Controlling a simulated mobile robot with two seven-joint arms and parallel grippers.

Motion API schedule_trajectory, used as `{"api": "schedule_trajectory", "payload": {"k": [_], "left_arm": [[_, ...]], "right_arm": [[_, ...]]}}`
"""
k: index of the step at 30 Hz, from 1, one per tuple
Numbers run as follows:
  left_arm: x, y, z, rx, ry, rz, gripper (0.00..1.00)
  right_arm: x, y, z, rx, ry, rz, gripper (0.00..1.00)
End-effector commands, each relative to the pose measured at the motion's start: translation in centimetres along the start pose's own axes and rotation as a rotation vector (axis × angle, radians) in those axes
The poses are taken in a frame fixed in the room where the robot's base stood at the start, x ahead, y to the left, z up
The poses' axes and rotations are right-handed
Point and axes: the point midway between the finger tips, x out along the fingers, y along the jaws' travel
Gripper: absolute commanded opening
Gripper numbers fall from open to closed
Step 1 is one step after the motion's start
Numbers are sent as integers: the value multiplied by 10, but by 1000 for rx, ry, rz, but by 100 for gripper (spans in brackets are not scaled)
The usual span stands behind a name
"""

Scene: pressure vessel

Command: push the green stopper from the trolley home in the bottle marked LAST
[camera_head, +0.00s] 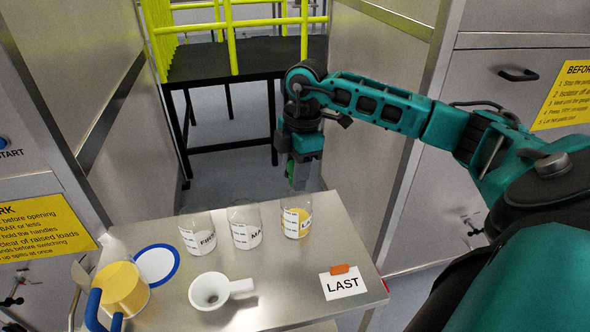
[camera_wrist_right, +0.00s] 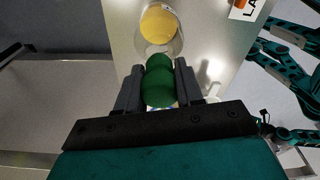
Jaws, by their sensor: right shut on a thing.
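My right gripper (camera_head: 297,178) hangs behind the trolley's far edge, near the bottle marked LA... (camera_head: 291,226), its label partly turned away. In the right wrist view, my right gripper (camera_wrist_right: 157,85) is shut on the green stopper (camera_wrist_right: 158,80), which sits between its two fingers. The bottle (camera_wrist_right: 161,38) with yellow contents lies just beyond the stopper in that view; its rim is close to the stopper, but I cannot tell the height between them. The bottle stands upright on the steel trolley top (camera_head: 290,275).
A white funnel (camera_head: 212,290), a yellow tub (camera_head: 122,290), a blue-rimmed disc (camera_head: 156,264) and a LAST card (camera_head: 343,288) with an orange piece (camera_head: 340,269) lie nearer.

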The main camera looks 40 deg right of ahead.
Motion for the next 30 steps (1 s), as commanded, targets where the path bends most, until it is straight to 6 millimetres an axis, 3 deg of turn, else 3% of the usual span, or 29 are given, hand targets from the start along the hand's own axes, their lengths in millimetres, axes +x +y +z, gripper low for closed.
{"api": "schedule_trajectory", "payload": {"k": [18,30], "left_arm": [[3,0,5,0,0,0,43],[-3,0,-4,0,0,0,43]], "right_arm": [[10,0,1,0,0,-1,2],[0,0,0,0,0,-1,2]]}}
